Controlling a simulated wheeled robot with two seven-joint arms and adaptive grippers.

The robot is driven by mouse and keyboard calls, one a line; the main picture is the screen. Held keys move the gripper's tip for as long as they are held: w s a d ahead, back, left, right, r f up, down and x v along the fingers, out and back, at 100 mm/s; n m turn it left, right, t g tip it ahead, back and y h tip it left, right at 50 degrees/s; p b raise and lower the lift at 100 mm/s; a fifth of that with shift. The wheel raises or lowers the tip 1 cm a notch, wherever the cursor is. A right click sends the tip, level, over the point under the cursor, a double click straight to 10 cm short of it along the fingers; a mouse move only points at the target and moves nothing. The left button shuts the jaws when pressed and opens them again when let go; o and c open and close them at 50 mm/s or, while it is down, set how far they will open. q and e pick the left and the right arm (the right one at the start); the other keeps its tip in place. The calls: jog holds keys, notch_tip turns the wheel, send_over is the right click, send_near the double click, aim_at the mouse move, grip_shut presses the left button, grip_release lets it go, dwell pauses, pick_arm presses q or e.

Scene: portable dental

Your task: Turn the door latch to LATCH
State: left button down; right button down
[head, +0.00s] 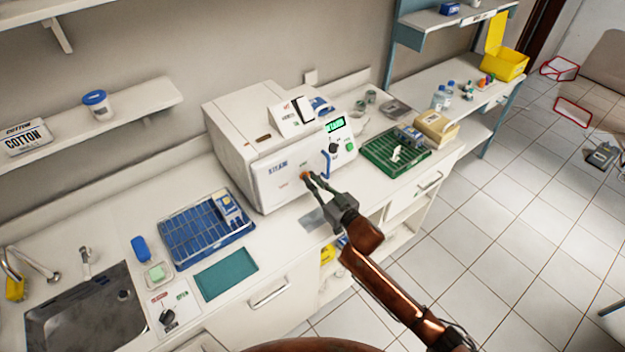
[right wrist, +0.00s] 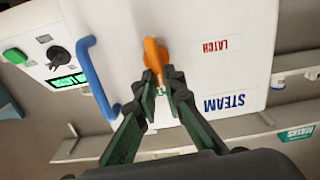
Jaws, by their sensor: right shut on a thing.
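The orange door latch (head: 305,175) is on the front door of the white steam sterilizer (head: 250,135). In the right wrist view, which is turned upside down, the orange latch (right wrist: 154,55) has its narrow end between my fingertips. The red LATCH label (right wrist: 216,46) is to one side of it; the latch's narrow end does not point at that label. A small green label shows beyond my fingers, too covered to read. My right gripper (head: 311,179) is shut on the latch; it also shows in the right wrist view (right wrist: 167,88). My left gripper is not in view.
A blue door handle (head: 326,164) stands out close beside the latch. A green tray (head: 395,152) is right of the sterilizer and a blue rack (head: 207,230) is left. A teal mat (head: 227,273) lies in front, near the sink (head: 85,310).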

jog(key=n, duration=0.2)
jog(key=n+p, duration=0.1)
jog(key=n, duration=0.2)
jog(key=n+p, duration=0.1)
jog(key=n, duration=0.1)
jog(key=shift+s+a+f+n, duration=0.2)
jog(key=shift+s+a+n, duration=0.1)
jog(key=shift+a, duration=0.1)
jog(key=n, duration=0.4)
jog(key=shift+s+a+f, duration=0.15)
jog(key=shift+f, duration=0.2)
jog(key=shift+a+f+n, duration=0.1)
jog(key=shift+f+n, duration=0.1)
jog(key=shift+n, duration=1.2)
jog(key=shift+f+n, duration=0.2)
jog(key=shift+n, duration=1.2)
jog(key=c, duration=2)
grip_release()
